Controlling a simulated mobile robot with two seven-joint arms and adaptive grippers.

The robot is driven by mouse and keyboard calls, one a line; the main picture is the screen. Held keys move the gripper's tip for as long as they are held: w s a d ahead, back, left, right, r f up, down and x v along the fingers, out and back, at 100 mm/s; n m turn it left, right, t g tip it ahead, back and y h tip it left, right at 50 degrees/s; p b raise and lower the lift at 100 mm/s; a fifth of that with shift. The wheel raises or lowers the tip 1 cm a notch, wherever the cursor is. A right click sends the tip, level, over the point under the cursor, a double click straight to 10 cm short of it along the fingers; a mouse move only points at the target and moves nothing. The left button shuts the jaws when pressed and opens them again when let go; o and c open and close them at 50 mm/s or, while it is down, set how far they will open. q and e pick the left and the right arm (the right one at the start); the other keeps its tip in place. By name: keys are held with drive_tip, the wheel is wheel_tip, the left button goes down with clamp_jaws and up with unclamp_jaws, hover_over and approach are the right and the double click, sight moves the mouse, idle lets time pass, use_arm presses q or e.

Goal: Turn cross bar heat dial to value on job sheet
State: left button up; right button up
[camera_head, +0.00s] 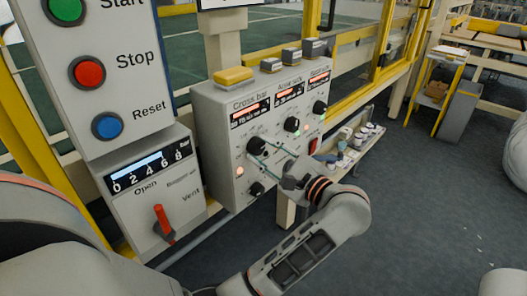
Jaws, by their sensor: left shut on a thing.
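The grey control box (222,168) has a panel labelled Cross bar at its left, with a red-lit display (250,112) whose digits are too small to read. Below that display is the black cross bar dial (257,146). A white sheet or sign edge (216,3) shows at the top, cut off, with no readable value. My right gripper is not in view.
Two more dials (291,124) (320,107) sit to the right, and a smaller knob (257,188) sits below. A button box with Stop (87,72) and a red-handled vent valve (163,221) stand left. A low shelf with small containers (358,140) is behind my wrist.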

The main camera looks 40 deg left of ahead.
use_arm(q)
drive_tip(key=shift+f+n+b, duration=0.35)
drive_tip(key=shift+n+b, duration=0.15)
drive_tip(key=shift+b, duration=0.25)
drive_tip(key=shift+f+b, duration=0.1)
drive_tip(key=shift+b, duration=0.3)
drive_tip(key=n+b, duration=0.4)
drive_tip(key=shift+w+f+n+y, duration=0.1)
drive_tip(key=shift+n+y, duration=0.2)
drive_tip(key=shift+n, duration=0.1)
drive_tip(key=n+b, duration=0.3)
drive_tip(key=shift+r+y, duration=0.3)
drive_tip(key=shift+r, duration=0.05)
drive_tip(key=shift+r+n, duration=0.1)
drive_tip(key=shift+n, duration=0.5)
drive_tip(key=shift+r, duration=0.1)
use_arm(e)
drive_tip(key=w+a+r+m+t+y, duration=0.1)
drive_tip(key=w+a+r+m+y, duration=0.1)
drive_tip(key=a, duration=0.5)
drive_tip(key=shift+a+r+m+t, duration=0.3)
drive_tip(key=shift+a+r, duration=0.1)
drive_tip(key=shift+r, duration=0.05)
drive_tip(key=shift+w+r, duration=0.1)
use_arm(q)
drive_tip(key=o, duration=1.1)
